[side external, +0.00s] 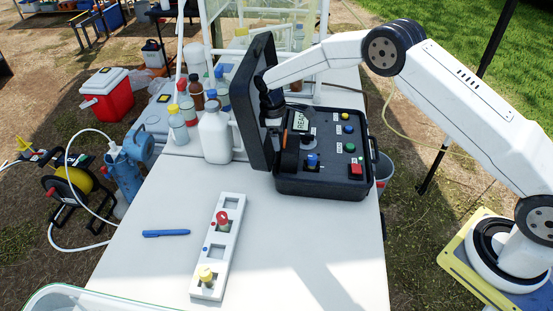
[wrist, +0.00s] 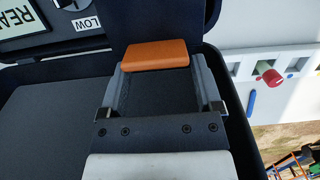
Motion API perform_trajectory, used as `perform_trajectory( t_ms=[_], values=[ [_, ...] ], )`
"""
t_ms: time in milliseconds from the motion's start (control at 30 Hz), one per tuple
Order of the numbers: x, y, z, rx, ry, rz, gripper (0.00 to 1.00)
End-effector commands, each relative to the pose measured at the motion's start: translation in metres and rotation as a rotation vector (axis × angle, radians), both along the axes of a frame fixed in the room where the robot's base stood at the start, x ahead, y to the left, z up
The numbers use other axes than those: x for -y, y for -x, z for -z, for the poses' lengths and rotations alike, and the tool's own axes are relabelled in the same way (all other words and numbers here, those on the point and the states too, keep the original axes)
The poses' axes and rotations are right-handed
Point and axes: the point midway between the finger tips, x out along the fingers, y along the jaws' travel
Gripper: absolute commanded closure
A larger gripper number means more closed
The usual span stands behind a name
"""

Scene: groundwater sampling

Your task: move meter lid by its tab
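The black meter case (side external: 324,176) stands open on the table, its large lid (side external: 254,110) upright along its left side. The wrist view shows the dark grey inside surface (wrist: 45,130) below the display edge. My gripper (side external: 280,135) points down between the lid and the control panel. In the wrist view an orange tab (wrist: 155,54) lies between my gripper's fingertips, with a finger along each side. I see no clear gap there, but whether the fingers press on it cannot be told. My gripper partly hides the lid's lower part in the side view.
The panel carries a display (side external: 301,121), several knobs and a red button (side external: 355,169). A white rack (side external: 211,262) and a blue pen (side external: 166,233) lie to the front left. Bottles, including a white jug (side external: 214,138), stand close left of the lid. The front right tabletop is clear.

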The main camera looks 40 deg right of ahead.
Motion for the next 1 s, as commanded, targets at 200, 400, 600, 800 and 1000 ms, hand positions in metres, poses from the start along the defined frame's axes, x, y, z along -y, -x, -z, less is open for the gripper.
perform_trajectory(
  t_ms=[200, 400, 600, 800, 1000],
  values=[
    [0.001, 0.001, 0.000, -0.004, 0.003, -0.001, 0.00],
    [0.002, 0.000, -0.005, -0.003, 0.004, 0.000, 0.00],
    [0.000, -0.002, -0.021, -0.001, 0.004, 0.000, 0.00],
    [-0.003, -0.005, -0.047, 0.001, 0.003, -0.001, 0.00],
    [-0.006, -0.006, -0.069, -0.002, 0.003, -0.001, 0.00]
  ],
)
